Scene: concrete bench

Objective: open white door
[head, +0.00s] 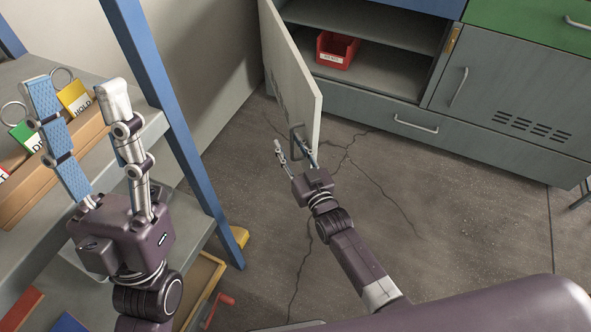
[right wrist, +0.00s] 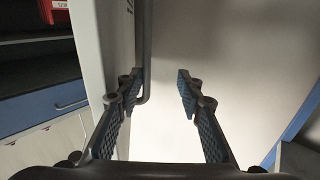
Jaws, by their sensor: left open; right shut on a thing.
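The white door (head: 290,75) stands swung out from the left side of the grey cabinet, showing its panel at a steep angle in the head view. Its grey bar handle (head: 297,138) is near the lower free edge; it also shows in the right wrist view (right wrist: 147,50). My right gripper (head: 296,150) is shut on the handle, its fingers either side of the bar, though a gap shows beside the right finger in the wrist view (right wrist: 157,85). My left gripper (head: 75,95) is open and empty, pointing up beside the shelf at the left.
The opened cabinet compartment (head: 370,68) holds a red bin (head: 337,50). A closed grey door (head: 520,95) is to its right, a drawer (head: 410,140) below. A blue rack post (head: 165,90) stands close to my left gripper.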

